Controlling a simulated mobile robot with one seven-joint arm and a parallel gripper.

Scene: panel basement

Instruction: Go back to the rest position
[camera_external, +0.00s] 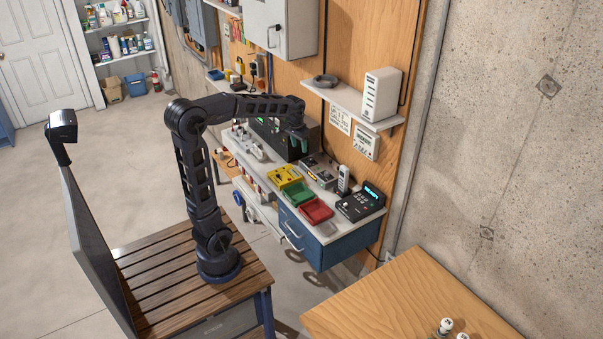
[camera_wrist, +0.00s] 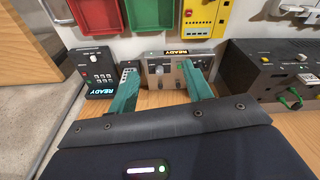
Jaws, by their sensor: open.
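My gripper (camera_external: 301,145) is at the end of my outstretched arm, above the back of the workbench and in front of the wall panel. In the wrist view my gripper (camera_wrist: 160,71) shows two teal fingers spread apart with nothing held between them. My arm stands on the slatted wooden table and reaches across to the bench.
A dark box (camera_external: 271,141) is behind the gripper. A shelf (camera_external: 346,98) juts from the panel.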

